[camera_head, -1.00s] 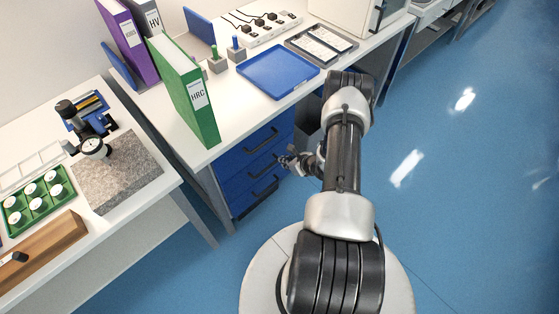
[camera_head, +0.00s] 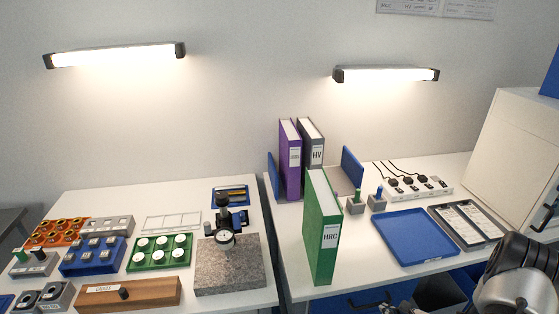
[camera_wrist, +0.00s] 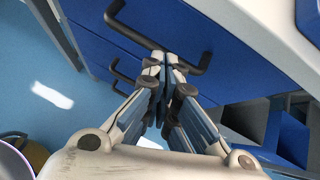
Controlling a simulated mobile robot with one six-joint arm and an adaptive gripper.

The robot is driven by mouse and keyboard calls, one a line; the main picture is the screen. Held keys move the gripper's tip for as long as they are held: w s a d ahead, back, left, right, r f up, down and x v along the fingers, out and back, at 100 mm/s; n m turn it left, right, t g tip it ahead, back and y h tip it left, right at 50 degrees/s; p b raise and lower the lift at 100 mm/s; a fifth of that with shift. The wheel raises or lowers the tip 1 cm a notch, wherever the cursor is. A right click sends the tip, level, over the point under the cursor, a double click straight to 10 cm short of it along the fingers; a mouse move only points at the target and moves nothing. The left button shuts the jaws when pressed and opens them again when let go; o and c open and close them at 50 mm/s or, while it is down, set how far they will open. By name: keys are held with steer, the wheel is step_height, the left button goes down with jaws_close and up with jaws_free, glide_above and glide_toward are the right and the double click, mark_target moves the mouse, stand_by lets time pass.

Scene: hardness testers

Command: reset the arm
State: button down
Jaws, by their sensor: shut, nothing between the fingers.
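My gripper (camera_wrist: 162,62) shows in the wrist view with its fingers together and nothing between them. It points at the blue drawer fronts (camera_wrist: 228,75) under the white table. The fingertips overlap a black drawer handle (camera_wrist: 190,66) in the picture; I cannot tell whether they touch it. In the head view only part of my arm (camera_head: 515,275) shows, at the lower right corner. I cannot make out the gripper clearly there.
A green HRC binder (camera_head: 322,230) stands near the right table's front edge, beside a blue tray (camera_head: 415,237). A white cabinet (camera_head: 520,140) stands at the right. The left table holds a dial gauge stand on a granite plate (camera_head: 230,272). Blue floor (camera_wrist: 55,100) is open below.

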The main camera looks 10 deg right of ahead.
steer(key=w+a+r+n+g+y, duration=0.1)
steer(key=w+a+r+n+y, duration=0.1)
steer(key=a+r+n, duration=0.45)
steer(key=w+a+r+n+y, duration=0.2)
steer(key=w+a+r, duration=0.15)
steer(key=r, duration=0.65)
steer(key=s+a+r+n+g, duration=0.35)
steer(key=a+r+n, duration=0.35)
steer(key=a+r, duration=0.45)
steer(key=s+a+r+n+g+h, duration=0.1)
steer(key=s+a+r+n+g, duration=0.1)
steer(key=s+a+r+n, duration=0.75)
steer(key=s+d+r+n+h, duration=0.1)
steer(key=s+d+n+h, duration=0.1)
steer(key=s, duration=0.4)
steer(key=s+d+r+n+t+h, duration=0.1)
steer(key=s+d+r+n+h, duration=0.1)
steer(key=s, duration=0.5)
steer(key=n+h, duration=0.1)
steer(key=n, duration=0.1)
steer(key=shift+s+d+r+n, duration=0.2)
steer(key=shift+s+r+n, duration=0.05)
steer(key=shift+s+n, duration=0.05)
steer(key=shift+t, duration=0.25)
